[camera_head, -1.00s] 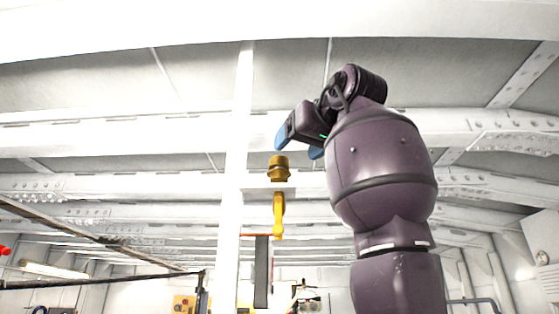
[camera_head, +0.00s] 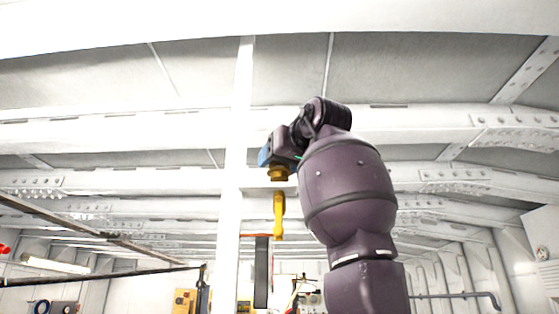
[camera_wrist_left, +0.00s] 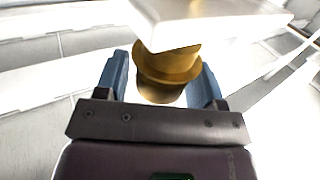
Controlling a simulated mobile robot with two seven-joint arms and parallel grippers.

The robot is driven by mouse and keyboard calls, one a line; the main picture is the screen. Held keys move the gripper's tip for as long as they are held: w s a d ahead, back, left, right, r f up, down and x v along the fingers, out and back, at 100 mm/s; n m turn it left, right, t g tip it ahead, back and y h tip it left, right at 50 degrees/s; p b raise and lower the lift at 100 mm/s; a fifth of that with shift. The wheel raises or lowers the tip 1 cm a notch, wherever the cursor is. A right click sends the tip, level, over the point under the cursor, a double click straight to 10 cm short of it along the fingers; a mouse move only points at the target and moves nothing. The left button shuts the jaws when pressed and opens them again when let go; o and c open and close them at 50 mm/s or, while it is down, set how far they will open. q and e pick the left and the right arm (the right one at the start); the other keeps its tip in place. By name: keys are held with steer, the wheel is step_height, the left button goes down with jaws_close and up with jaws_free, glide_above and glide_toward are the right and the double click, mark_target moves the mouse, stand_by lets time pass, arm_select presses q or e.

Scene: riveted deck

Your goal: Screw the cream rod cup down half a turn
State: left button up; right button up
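The rod cup is brass-gold, not cream, in these pictures. In the head view the cup (camera_head: 278,174) is at the front of the white post, partly hidden by my gripper. In the left wrist view the cup (camera_wrist_left: 167,68) shows wide flanges and sits below a white block. My left gripper (camera_head: 268,158) is at the cup. In the left wrist view its blue fingers (camera_wrist_left: 162,80) stand apart on either side of the cup, with a narrow gap visible at the left finger. My right gripper is not in view.
A yellow handle (camera_head: 279,215) hangs below the cup, with a dark vertical bar (camera_head: 261,272) beneath it. The white post (camera_head: 236,200) rises just left of the cup. White riveted beams (camera_head: 120,133) cross overhead. A dark rail (camera_head: 95,278) runs at lower left.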

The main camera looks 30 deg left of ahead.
arm_select(q)
steer(key=c, duration=0.7)
steer(key=shift+m+t, duration=0.3)
steer(key=shift+t, duration=0.1)
